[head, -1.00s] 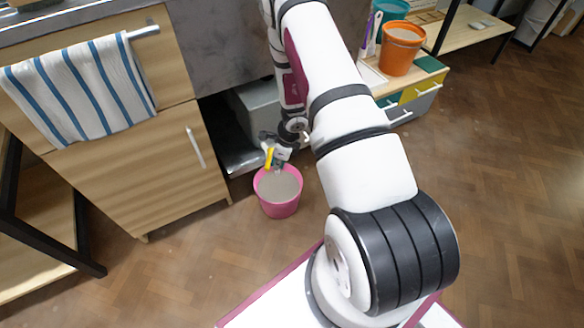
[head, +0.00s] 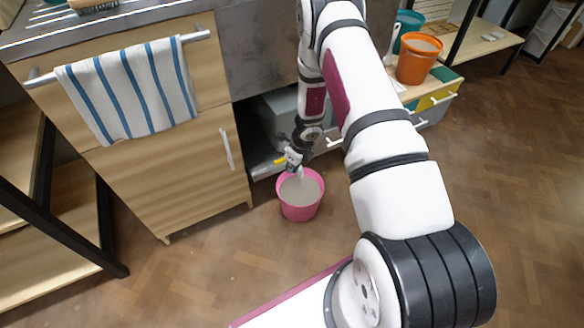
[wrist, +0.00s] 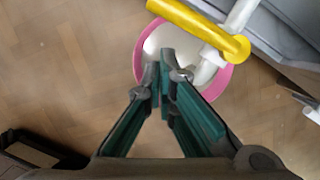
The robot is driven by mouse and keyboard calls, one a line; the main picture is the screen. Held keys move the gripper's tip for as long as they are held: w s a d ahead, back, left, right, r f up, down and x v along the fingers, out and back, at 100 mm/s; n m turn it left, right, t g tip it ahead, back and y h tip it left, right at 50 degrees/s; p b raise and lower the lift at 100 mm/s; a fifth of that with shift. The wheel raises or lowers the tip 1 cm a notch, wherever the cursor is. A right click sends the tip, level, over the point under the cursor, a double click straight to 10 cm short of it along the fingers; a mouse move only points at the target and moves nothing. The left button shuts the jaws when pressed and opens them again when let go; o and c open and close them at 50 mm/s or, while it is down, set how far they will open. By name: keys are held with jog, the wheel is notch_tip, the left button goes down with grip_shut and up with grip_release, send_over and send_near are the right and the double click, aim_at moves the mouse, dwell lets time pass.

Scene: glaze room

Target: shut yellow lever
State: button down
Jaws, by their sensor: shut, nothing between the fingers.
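The yellow lever (wrist: 195,25) runs from the top edge of the wrist view down right to a round pivot on a white pipe (wrist: 240,14). In the head view the lever (head: 281,160) is a small yellow piece pointing left, above the pink bucket. My gripper (wrist: 170,72) is shut and empty, its dark green fingers together. In the wrist picture its tips lie below and left of the pivot, over the bucket; whether they touch the lever I cannot tell. In the head view my wrist partly hides the valve.
The pink bucket (head: 300,210) with grey contents stands on the floor under the valve. A grey container (head: 273,113) is in the recess behind it. The wooden cabinet (head: 170,175) with a striped towel (head: 130,90) stands left. Floor in front is open.

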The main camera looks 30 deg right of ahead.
jog(key=shift+w+d+p, duration=0.4)
jog(key=shift+d+p, duration=0.15)
jog(key=shift+p, duration=0.6)
